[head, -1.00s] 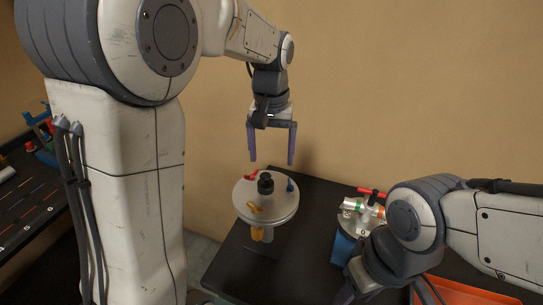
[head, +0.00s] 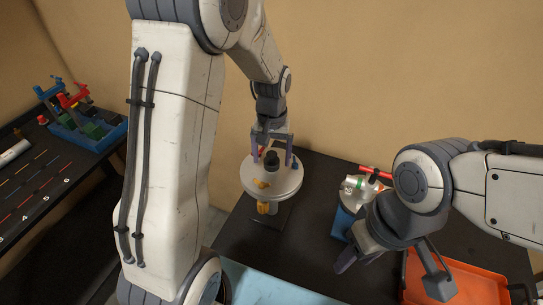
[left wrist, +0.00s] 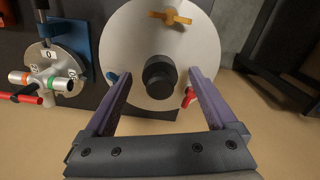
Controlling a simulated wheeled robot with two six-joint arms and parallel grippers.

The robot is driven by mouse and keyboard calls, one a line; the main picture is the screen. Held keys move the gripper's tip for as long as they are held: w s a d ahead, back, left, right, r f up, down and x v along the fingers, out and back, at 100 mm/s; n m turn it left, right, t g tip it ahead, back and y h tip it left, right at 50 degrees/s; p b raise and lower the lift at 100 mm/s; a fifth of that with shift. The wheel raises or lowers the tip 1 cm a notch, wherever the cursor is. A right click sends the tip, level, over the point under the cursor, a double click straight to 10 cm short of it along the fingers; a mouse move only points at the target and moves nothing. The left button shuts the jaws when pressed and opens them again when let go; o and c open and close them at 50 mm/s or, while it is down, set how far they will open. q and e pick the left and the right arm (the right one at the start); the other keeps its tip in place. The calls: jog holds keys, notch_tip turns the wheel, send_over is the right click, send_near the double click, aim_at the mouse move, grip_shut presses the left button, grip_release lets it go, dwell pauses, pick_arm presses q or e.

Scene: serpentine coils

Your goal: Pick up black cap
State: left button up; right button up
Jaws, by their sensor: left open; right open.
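The black cap (head: 271,158) stands upright at the middle of a round grey disc (head: 258,187) on a stand. In the left wrist view the black cap (left wrist: 160,76) lies just beyond and between the fingertips. My left gripper (head: 272,160) is open and empty, lowered close over the disc; its purple fingers (left wrist: 160,80) spread either side of the cap, apart from it. My right gripper (head: 392,272) is open at the lower right, over the table, away from the disc.
The disc carries a yellow handle (left wrist: 171,17), a red one (left wrist: 189,97) and a blue one (left wrist: 111,77) around the cap. A blue-based fixture with a numbered dial (left wrist: 49,63) stands beside it. An orange tray (head: 440,280) is at right. Black table (head: 320,215) lies bare between.

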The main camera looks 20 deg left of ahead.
pick_arm(q)
grip_shut()
